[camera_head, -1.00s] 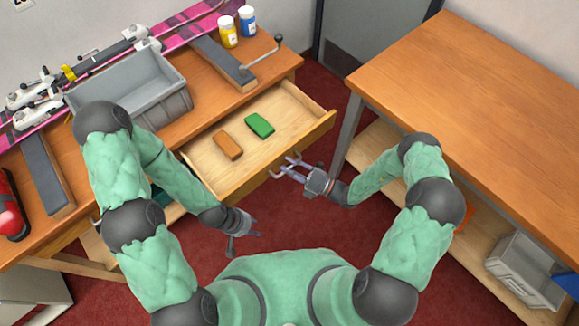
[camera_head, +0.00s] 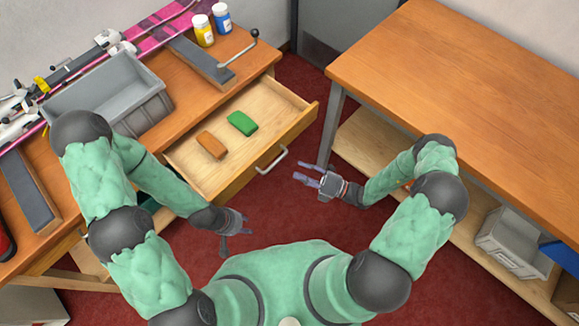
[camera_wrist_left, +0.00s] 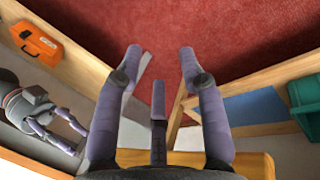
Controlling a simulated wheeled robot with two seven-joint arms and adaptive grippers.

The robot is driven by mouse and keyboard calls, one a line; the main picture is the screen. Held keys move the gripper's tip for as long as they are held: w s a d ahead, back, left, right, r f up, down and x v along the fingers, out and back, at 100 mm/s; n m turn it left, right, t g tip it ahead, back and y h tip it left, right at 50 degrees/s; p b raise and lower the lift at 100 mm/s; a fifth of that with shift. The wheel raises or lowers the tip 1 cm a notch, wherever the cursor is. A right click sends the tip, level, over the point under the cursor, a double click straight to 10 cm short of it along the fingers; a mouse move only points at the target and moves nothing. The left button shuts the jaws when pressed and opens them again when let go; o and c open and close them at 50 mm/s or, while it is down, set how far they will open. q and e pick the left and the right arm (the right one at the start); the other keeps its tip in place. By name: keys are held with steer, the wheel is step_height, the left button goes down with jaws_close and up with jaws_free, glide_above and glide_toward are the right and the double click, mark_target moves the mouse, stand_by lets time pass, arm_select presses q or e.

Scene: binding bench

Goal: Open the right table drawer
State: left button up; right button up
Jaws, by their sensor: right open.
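The right table drawer (camera_head: 205,178) stands pulled out from the wooden bench. An orange block (camera_head: 211,145) and a green block (camera_head: 242,123) lie inside it. Its metal bar handle (camera_head: 271,160) is on the front panel, with nothing on it. My right gripper (camera_head: 308,174) is open and empty, to the right of the handle and apart from it. My left gripper (camera_head: 236,226) is below the drawer front in the head view. Its fingers stand apart and empty in the left wrist view (camera_wrist_left: 161,55).
A grey bin (camera_head: 110,105), a yellow bottle (camera_head: 203,30), a blue-labelled bottle (camera_head: 221,18) and skis (camera_head: 150,28) are on the bench. A second table (camera_head: 450,90) stands at the right, with a grey crate (camera_head: 512,240) on its lower shelf. Red floor lies between.

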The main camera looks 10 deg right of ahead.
steer(key=shift+v, duration=1.1)
